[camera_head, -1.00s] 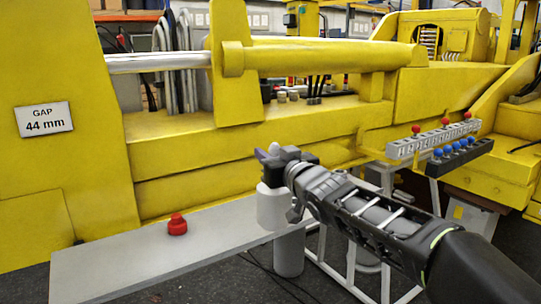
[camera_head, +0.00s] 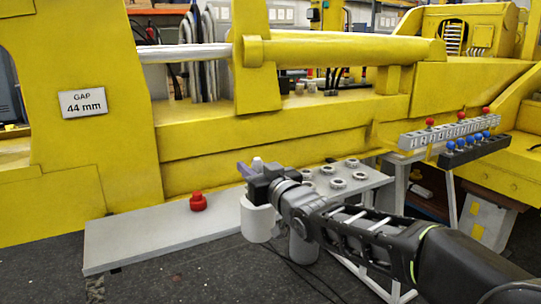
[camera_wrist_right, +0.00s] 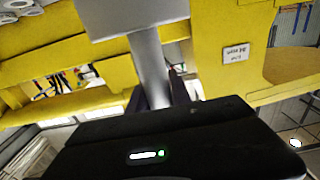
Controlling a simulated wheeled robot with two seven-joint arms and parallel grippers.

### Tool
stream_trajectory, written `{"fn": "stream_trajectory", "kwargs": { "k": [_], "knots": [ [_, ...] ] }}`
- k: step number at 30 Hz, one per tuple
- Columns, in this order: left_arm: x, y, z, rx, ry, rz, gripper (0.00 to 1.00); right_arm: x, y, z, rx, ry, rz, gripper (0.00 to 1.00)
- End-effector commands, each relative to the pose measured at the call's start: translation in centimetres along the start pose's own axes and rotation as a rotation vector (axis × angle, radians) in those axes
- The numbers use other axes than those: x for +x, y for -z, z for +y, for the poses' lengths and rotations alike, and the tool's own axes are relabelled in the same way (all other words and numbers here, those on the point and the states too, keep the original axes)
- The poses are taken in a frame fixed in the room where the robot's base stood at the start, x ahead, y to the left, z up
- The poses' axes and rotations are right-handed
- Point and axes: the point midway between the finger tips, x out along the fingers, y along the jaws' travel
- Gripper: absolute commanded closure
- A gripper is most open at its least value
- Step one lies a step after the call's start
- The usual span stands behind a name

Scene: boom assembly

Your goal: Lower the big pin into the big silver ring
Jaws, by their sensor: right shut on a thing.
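My right gripper (camera_head: 255,180) is shut on the narrow upper part of the big pin. The pin's wide pale grey body (camera_head: 257,220) hangs below the gripper, roughly upright, in front of the grey table. In the right wrist view, the pin's grey shaft (camera_wrist_right: 148,65) stands between the fingers and widens into a block (camera_wrist_right: 130,14). Several silver rings lie on the table's right part, including one ring (camera_head: 338,183), behind my right arm. I cannot tell which is the big ring. The pin is apart from the rings, to their left. My left gripper is not in view.
A red knobbed piece (camera_head: 198,202) sits on the grey table (camera_head: 135,240). A rack (camera_head: 450,132) with red and blue knobs is at the right. The table's left part is mostly clear.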

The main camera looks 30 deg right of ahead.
Motion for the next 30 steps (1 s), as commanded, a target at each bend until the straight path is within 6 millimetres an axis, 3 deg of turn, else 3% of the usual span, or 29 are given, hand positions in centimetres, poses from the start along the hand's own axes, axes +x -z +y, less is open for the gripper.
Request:
{"fn": "stream_trajectory", "kwargs": {
  "k": [5, 11, 21, 24, 30],
  "knots": [
    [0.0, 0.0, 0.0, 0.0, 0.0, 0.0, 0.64, 1.4, -4.0, -3.0, 0.005, 0.036, 0.008, 1.0],
    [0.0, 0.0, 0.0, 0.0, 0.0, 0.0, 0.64, 2.4, -11.7, -6.3, 0.009, 0.042, 0.007, 1.0],
    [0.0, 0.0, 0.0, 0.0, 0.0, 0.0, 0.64, 0.4, -25.4, -10.7, 0.0, 0.0, -0.014, 1.0],
    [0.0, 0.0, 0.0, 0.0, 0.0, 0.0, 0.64, -0.5, -28.0, -11.9, -0.001, 0.001, -0.014, 1.0],
    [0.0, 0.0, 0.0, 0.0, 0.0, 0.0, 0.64, -1.7, -30.6, -13.3, 0.003, 0.006, -0.008, 1.0]
  ]
}}
